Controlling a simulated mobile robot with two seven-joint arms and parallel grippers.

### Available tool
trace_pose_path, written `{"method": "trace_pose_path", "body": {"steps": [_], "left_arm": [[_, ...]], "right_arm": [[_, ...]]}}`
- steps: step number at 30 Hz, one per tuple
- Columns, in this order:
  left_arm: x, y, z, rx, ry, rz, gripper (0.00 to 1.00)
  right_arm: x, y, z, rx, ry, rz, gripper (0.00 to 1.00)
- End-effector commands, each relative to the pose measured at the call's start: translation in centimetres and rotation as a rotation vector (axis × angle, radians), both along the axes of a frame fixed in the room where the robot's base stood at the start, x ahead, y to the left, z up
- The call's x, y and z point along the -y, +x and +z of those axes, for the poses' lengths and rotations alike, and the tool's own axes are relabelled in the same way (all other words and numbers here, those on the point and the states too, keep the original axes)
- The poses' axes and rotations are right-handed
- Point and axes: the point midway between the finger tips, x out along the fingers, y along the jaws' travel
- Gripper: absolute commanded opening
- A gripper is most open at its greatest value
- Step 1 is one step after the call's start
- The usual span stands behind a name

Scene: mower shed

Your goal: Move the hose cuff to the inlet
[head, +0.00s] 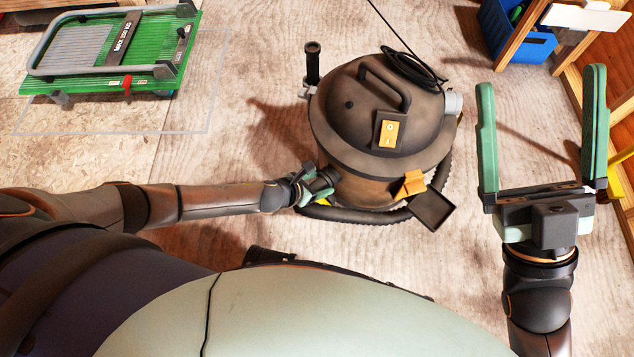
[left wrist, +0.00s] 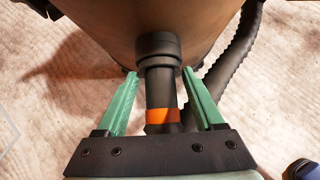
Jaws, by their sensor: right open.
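The shop vacuum (head: 350,125) stands on the floor in the middle of the head view. In the left wrist view, the black hose cuff (left wrist: 161,90) with an orange band lines up with the round black inlet (left wrist: 157,46) on the vacuum's side. The cuff's far end meets the inlet ring with no visible gap. My left gripper (head: 318,185) is low at the vacuum's left side. In the left wrist view its green fingers (left wrist: 160,72) stand either side of the cuff, with gaps on both sides. My right gripper (head: 541,80) is open and empty, right of the vacuum.
The black corrugated hose (head: 345,214) curls around the vacuum's front and right side. A black floor nozzle (head: 432,208) sits at front right. A green platform cart (head: 110,80) is at upper left. A blue bin (head: 515,35) and wooden frame are at upper right. Floor between is clear.

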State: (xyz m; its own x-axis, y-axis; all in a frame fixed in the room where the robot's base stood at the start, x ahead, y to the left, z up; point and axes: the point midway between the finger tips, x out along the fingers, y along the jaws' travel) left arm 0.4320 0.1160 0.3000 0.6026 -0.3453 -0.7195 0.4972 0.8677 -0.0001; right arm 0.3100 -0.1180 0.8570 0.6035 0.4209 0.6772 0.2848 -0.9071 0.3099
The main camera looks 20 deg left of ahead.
Motion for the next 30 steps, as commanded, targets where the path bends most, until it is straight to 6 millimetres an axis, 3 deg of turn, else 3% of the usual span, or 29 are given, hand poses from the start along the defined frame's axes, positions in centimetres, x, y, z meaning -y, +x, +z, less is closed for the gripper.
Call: {"method": "trace_pose_path", "body": {"steps": [1, 7, 17, 30], "left_arm": [[0.0, 0.0, 0.0, 0.000, 0.000, 0.000, 0.77], [0.0, 0.0, 0.0, 0.000, 0.000, 0.000, 0.98], [0.0, -0.1, 0.0, -0.001, 0.000, 0.000, 0.98], [-3.0, -5.2, 6.7, -0.002, 0.001, 0.000, 0.98]], "right_arm": [[0.0, 0.0, 0.0, 0.000, 0.000, 0.000, 0.98], [0.0, 0.0, 0.0, 0.000, 0.000, 0.000, 0.98], [0.1, 0.0, 0.1, -0.001, 0.009, 0.003, 0.98], [0.5, -0.4, 6.2, 0.050, -0.017, -0.024, 0.98]]}}
